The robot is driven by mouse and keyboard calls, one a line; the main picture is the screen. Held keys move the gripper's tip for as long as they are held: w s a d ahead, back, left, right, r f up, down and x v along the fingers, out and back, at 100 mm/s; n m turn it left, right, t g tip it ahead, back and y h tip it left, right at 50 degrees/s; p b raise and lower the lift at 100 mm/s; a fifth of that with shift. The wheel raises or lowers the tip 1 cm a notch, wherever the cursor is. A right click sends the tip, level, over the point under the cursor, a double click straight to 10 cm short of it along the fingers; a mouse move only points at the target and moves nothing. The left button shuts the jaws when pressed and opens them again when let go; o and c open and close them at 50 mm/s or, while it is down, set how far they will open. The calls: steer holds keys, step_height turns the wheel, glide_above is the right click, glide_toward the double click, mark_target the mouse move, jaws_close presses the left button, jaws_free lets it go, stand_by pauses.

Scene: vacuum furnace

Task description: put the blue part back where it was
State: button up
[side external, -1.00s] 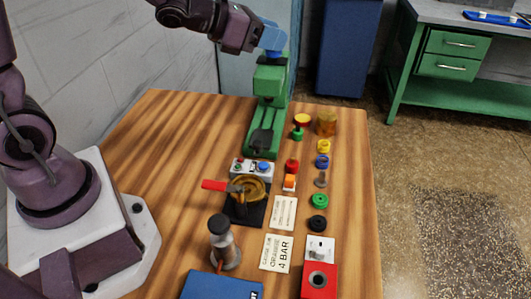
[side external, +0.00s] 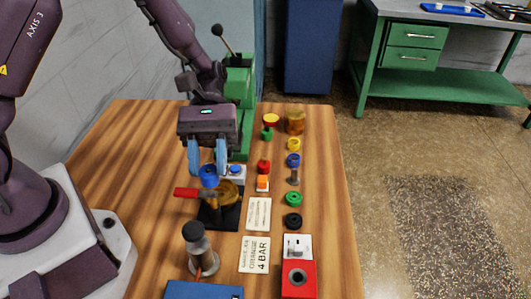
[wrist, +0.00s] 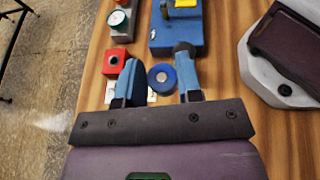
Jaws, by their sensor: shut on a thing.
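The blue part (side external: 208,176) is a round, thick disc held between the fingertips of my gripper (side external: 208,170).
A green press (side external: 238,92) with a black-knobbed lever stands behind. A control box with a blue button (side external: 235,169) is close by. In front are a glass cylinder (side external: 201,254), a red box (side external: 298,278) and cards. The left table is clear.

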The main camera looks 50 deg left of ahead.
steer(key=s+a+f+m+g+y, duration=0.1)
steer(key=a+m+y, duration=0.1)
steer(key=m+y, duration=0.2)
steer(key=s+a+f+m+g+y, duration=0.1)
steer(key=s+a+m+g+y, duration=0.1)
steer(key=m+y, duration=0.3)
steer(key=s+a+f+m+g+y, duration=0.1)
steer(key=s+a+m+y, duration=0.1)
steer(key=m+y, duration=0.3)
steer(key=shift+a+f+g+y, duration=0.3)
steer(key=shift+a+f+y, duration=0.1)
steer(key=shift+y, duration=0.1)
steer(key=w+a+r+m+t+y, duration=0.15)
steer(key=w+m+t+y, duration=0.25)
steer(key=w+m+t, duration=0.45)
steer(key=w+a+r+m+t+y, duration=0.1)
steer(key=w+a+m+t+y, duration=0.3)
steer(key=m+t, duration=0.75)
steer(key=shift+g, duration=0.4)
steer(key=shift+w+d+f, duration=0.2)
steer(key=shift+w+f, duration=1.85)
steer(key=shift+w, duration=0.4)
steer(key=shift+w+d+f, duration=0.25)
steer(key=shift+w+f, duration=1.85)
steer(key=shift+w, duration=0.35)
steer(key=shift+w+d+f, duration=0.2)
steer(key=shift+w+f, duration=1.85)
steer(key=shift+w, duration=0.4)
steer(key=shift+f, duration=0.3)
